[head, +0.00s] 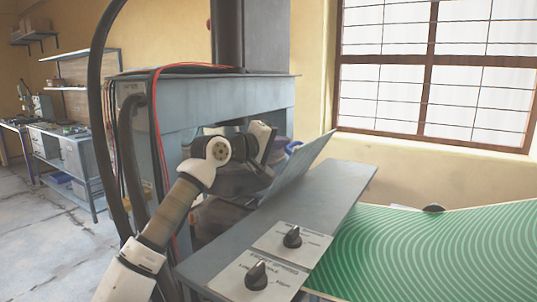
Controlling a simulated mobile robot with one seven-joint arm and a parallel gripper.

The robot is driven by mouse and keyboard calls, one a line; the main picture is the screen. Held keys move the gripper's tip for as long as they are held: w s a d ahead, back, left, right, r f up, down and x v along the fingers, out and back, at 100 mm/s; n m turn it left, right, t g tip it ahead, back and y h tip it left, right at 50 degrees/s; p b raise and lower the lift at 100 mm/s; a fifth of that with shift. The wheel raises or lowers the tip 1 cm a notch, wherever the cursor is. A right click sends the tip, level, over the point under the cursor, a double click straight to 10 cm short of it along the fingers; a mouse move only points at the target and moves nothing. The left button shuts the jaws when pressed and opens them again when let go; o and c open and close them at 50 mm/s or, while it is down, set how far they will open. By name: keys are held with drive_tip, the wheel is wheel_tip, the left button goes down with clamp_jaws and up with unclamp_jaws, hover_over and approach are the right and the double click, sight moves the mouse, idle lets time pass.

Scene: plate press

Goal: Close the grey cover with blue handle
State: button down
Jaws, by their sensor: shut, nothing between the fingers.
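The grey cover (300,172) stands tilted up, open, at the far side of the grey press table in the head view. Its blue handle (293,147) shows only in part near the cover's upper left edge. My gripper (264,158) is shut and empty, to the left of the cover and handle, on the cover's rear side. The fingertips are small and partly dark, so I cannot tell whether they touch the cover.
The press frame (195,108) rises behind my arm, with a red cable and black hoses at its left. Two black knobs (292,237) (256,275) sit on the front panel. A green patterned board (430,252) lies at the right. Open floor is at the left.

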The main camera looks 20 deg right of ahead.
drive_tip(key=s+d+f+m+y+b, duration=0.1)
drive_tip(key=s+d+f+m+b, duration=0.4)
drive_tip(key=s+m+b, duration=0.1)
drive_tip(key=shift+s+d+t+y+b, duration=0.3)
drive_tip(key=shift+s+y+b, duration=0.1)
drive_tip(key=shift+s, duration=0.15)
drive_tip(key=shift+a, duration=0.1)
idle(0.4)
